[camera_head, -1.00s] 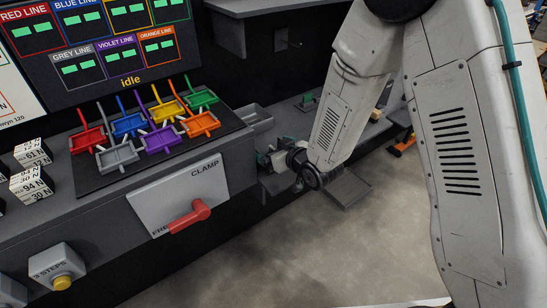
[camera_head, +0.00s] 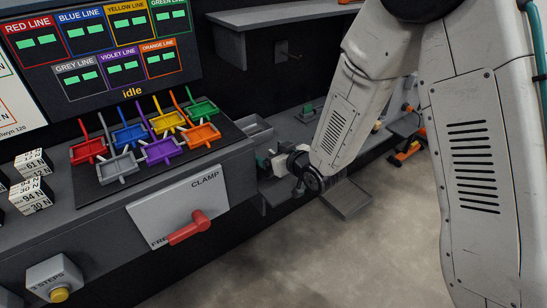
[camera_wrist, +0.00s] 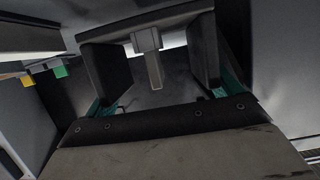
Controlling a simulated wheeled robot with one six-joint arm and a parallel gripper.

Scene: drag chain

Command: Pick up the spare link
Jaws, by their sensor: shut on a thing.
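In the wrist view, a dark link-like piece (camera_wrist: 205,50) with two side plates and a crossbar sits between the green fingers of my gripper (camera_wrist: 157,88). I take it for the spare link. A lighter grey tab (camera_wrist: 153,65) shows between its plates. The fingers are shut against its outer sides, and their tips are partly hidden. In the head view, my gripper (camera_head: 268,163) is beside the right end of the bench, near a small grey tray (camera_head: 257,133). The held piece is too small to make out there.
Several coloured trays, including a purple one (camera_head: 160,151), stand on a dark mat on the bench. A clamp panel with a red handle (camera_head: 188,228) is on its front. A grey shelf (camera_head: 280,26) overhangs behind my gripper. The floor (camera_head: 330,255) in front is clear.

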